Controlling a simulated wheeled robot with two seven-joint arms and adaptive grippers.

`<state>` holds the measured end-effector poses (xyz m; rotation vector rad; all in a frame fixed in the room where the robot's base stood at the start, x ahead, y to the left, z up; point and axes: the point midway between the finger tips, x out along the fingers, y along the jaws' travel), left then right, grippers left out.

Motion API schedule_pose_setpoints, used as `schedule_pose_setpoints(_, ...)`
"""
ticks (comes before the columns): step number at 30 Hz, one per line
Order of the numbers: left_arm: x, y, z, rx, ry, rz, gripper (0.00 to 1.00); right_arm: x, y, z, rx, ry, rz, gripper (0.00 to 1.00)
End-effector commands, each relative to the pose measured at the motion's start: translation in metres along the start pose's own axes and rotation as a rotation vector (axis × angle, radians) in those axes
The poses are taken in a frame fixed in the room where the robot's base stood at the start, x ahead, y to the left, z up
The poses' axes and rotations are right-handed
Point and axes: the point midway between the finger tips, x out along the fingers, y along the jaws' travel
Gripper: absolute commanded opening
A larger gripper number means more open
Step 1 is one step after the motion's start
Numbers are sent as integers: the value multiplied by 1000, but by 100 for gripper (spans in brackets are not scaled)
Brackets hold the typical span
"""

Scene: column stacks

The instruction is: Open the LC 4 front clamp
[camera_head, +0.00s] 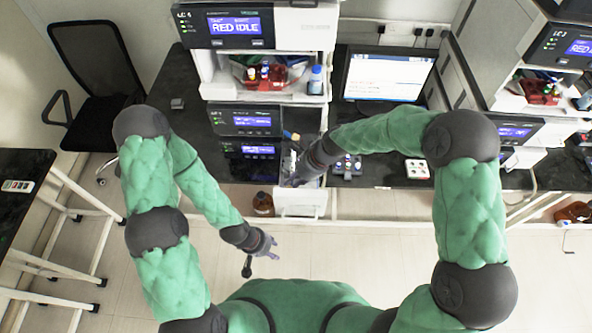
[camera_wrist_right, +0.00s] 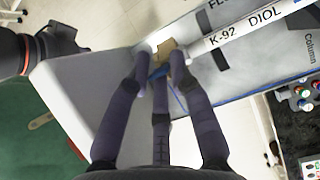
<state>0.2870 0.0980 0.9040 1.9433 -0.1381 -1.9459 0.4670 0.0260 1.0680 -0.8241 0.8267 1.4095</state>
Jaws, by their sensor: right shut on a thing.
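The LC 4 stack (camera_head: 225,90) stands left of centre in the head view, its top display reading RED IDLE. My right gripper (camera_head: 293,180) is at the white unit low on its right side. In the right wrist view, my right gripper (camera_wrist_right: 160,62) has its fingertips closed around a small tan piece (camera_wrist_right: 164,47), seemingly the front clamp. The piece lies at the end of a white column (camera_wrist_right: 240,32) marked K-92 DIOL; the fingers partly hide it. My left gripper (camera_head: 265,248) hangs empty over the floor, its fingers spread.
A second instrument stack (camera_head: 505,60) stands at the right. A monitor (camera_head: 388,75) is on the black bench between them. A brown bottle (camera_head: 263,204) stands below the LC 4 stack, near my left gripper. A black chair (camera_head: 98,75) is at the left. The floor in front is clear.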

Motion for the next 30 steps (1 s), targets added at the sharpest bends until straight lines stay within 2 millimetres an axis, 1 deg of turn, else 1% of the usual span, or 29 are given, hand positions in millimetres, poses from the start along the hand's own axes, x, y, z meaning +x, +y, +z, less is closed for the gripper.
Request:
schedule_pose_setpoints(1, -14, 5, 1, 0, 0, 0, 40, -7, -2, 7, -4, 17, -5, 0)
schedule_pose_setpoints(6, -34, 12, 1, 0, 0, 0, 40, -4, -3, 9, -6, 87, -7, 0)
schedule_pose_setpoints(12, -51, 18, 2, 0, 0, 0, 40, -1, -3, 13, -7, 172, -8, 0)
schedule_pose_setpoints(16, -56, 20, 2, 0, 0, 0, 40, 2, -4, 15, -9, 234, -10, 0)
schedule_pose_setpoints(20, -55, 20, 2, 0, 0, 0, 40, 6, -4, 17, -9, 302, -11, 0)
schedule_pose_setpoints(23, -49, 18, 2, 0, 0, 0, 40, 9, -4, 19, -9, 358, -12, 0)
schedule_pose_setpoints(26, -39, 14, 2, 0, 0, 0, 40, 13, -4, 21, -8, 420, -13, 0)
schedule_pose_setpoints(30, -18, 7, 1, 0, 0, 0, 40, 20, -4, 23, -8, 519, -14, 0)
